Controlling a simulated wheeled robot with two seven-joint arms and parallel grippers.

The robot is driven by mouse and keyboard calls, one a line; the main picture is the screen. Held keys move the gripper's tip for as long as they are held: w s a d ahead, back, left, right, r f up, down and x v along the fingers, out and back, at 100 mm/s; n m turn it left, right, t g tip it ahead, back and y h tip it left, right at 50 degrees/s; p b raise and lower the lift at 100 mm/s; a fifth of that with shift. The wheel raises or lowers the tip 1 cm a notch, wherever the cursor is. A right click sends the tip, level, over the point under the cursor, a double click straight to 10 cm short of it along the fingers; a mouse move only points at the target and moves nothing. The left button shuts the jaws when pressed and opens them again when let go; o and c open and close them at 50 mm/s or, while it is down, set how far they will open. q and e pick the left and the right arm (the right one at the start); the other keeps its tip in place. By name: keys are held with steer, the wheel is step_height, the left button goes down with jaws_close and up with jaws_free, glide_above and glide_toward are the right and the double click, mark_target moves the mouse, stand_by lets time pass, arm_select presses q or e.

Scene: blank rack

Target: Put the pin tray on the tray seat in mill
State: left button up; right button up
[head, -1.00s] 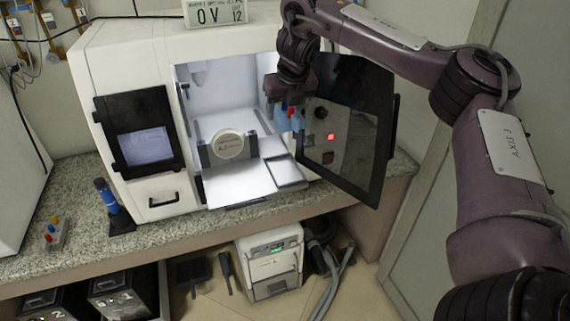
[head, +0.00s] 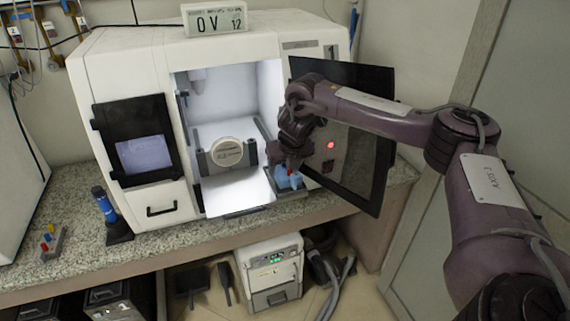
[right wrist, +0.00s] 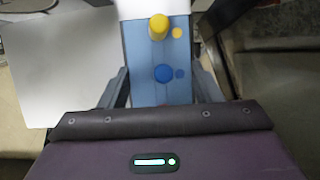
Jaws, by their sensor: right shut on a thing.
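The pin tray (right wrist: 148,62) is a pale blue-grey block with a yellow and a blue pin showing in the right wrist view. My right gripper (right wrist: 160,88) is shut on it, with a grey finger on each side. In the head view the right gripper (head: 288,168) points down with the blue tray (head: 290,181) at the right front of the open mill (head: 232,72). The tray is over or on the grey tray seat (head: 272,198), which it mostly hides. I cannot tell whether they touch. My left gripper is not in view.
A round white disc (head: 227,152) sits in a holder inside the chamber. A small rack with coloured pins (head: 49,243) and a blue tool (head: 105,203) stand on the left counter.

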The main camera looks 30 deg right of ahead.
steer(key=shift+f, duration=0.55)
steer(key=o, duration=1)
steer(key=shift+o, duration=0.2)
steer(key=shift+r, duration=0.25)
steer(key=b+v, duration=0.1)
steer(key=v, duration=0.5)
steer(key=shift+w, duration=0.1)
steer(key=p+v, duration=0.2)
steer(key=v, duration=0.5)
